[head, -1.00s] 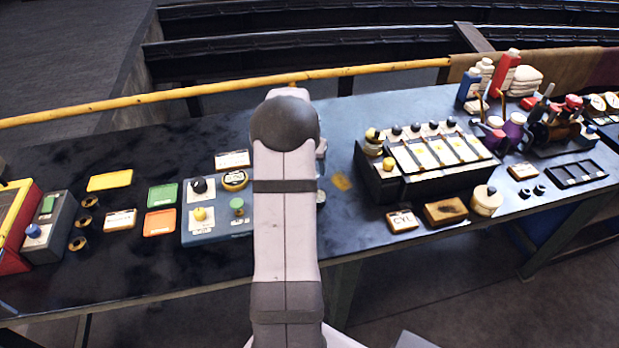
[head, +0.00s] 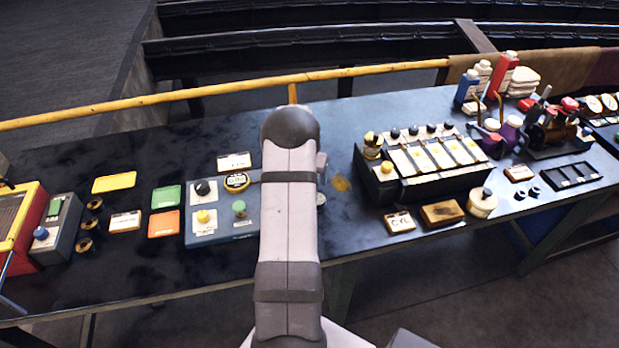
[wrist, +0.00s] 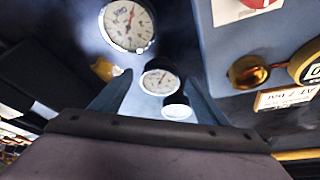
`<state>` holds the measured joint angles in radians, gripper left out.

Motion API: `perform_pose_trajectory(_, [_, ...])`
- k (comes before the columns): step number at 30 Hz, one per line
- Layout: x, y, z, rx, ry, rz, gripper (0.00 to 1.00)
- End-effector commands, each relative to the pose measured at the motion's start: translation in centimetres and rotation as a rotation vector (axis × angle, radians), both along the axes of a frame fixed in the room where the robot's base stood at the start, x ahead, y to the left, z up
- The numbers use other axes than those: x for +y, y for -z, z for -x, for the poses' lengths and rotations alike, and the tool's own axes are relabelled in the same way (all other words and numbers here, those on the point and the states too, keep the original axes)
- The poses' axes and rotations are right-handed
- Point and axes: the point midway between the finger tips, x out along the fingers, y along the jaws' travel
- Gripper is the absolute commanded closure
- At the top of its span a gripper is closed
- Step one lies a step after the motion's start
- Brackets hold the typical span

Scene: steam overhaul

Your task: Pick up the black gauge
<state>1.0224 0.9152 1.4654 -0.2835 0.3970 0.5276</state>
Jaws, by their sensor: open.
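In the wrist view, my gripper (wrist: 158,88) is open, with one finger on each side of a small white-faced gauge (wrist: 159,79) with a dark rim. A second white-faced piece with a black body (wrist: 177,107) lies just below it, also between the fingers and near the right one. No contact with any gauge is clear. I cannot tell which one is the task's black gauge. In the head view, my arm hides the gripper and most of this area.
A blue-grey panel (head: 222,228) with knobs stands left of my arm. A black rack with pale slanted panels (head: 385,190) stands right. A yellow rail (head: 220,89) runs along the back.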

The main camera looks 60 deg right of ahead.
Motion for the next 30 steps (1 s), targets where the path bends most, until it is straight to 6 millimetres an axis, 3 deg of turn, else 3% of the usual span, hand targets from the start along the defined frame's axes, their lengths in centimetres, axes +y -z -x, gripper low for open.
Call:
perform_pose_trajectory(6, [-0.5,1.3,-0.1,0.000,0.002,-0.001,0.32])
perform_pose_trajectory(15, [-0.6,1.5,-0.1,-0.001,0.002,0.001,0.32])
perform_pose_trajectory(21, [-0.6,1.5,-0.1,0.000,0.001,0.000,0.80])
perform_pose_trajectory(30, [-0.7,1.4,-0.2,-0.001,0.001,0.002,0.81])
